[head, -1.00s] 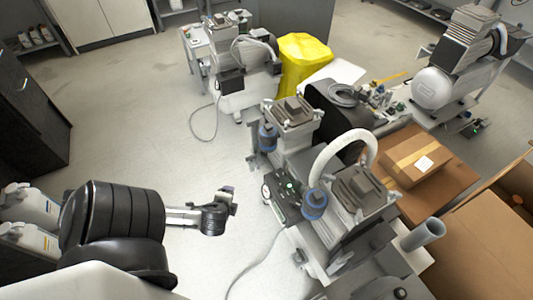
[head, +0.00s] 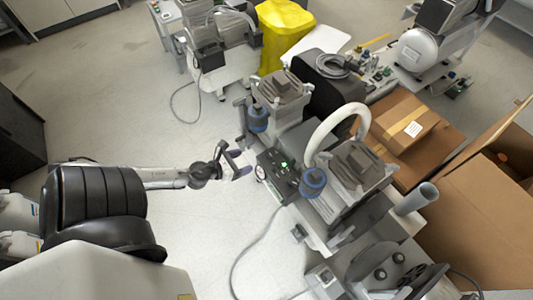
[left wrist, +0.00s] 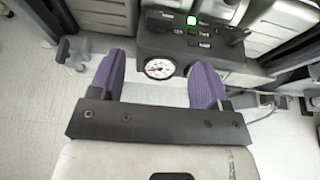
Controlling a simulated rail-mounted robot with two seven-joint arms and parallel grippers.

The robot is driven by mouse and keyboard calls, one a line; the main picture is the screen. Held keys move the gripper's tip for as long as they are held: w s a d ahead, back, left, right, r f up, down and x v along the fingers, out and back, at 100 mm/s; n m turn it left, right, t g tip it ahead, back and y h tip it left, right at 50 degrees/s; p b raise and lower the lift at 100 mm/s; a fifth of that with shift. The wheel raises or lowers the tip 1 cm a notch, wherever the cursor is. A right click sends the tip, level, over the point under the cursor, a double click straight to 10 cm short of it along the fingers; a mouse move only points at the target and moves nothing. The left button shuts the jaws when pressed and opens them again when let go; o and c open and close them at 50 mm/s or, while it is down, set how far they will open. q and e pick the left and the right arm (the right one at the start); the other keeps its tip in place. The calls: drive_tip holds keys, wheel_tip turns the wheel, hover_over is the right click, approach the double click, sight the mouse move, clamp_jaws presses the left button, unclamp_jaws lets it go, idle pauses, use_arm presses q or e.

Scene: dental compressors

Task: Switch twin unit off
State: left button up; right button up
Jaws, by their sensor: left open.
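The twin unit (head: 352,165) stands right of centre in the head view, with two grey motor heads, blue-ringed filters and a white hose. Its dark control panel (head: 283,172) faces my left gripper and has a lit green light. In the left wrist view the panel (left wrist: 190,45) is at the top, with the lit green square (left wrist: 191,20), a dark knob at its right and a round white gauge (left wrist: 160,68) below. My left gripper (head: 238,158) is open and empty, just left of the panel; its purple fingers (left wrist: 160,80) frame the gauge. My right gripper is not visible.
Cardboard boxes (head: 405,120) stand right of the unit. Another compressor (head: 215,40) and a yellow bag (head: 282,35) are behind. A cable (head: 240,250) runs along the floor at the unit's front.

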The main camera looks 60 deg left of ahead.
sight(268, 153)
use_arm(q)
drive_tip(key=b+x, duration=0.3)
drive_tip(key=x, duration=0.7)
drive_tip(key=shift+b+x, duration=0.5)
drive_tip(key=shift+x, duration=0.45)
drive_tip(key=shift+c, duration=0.4)
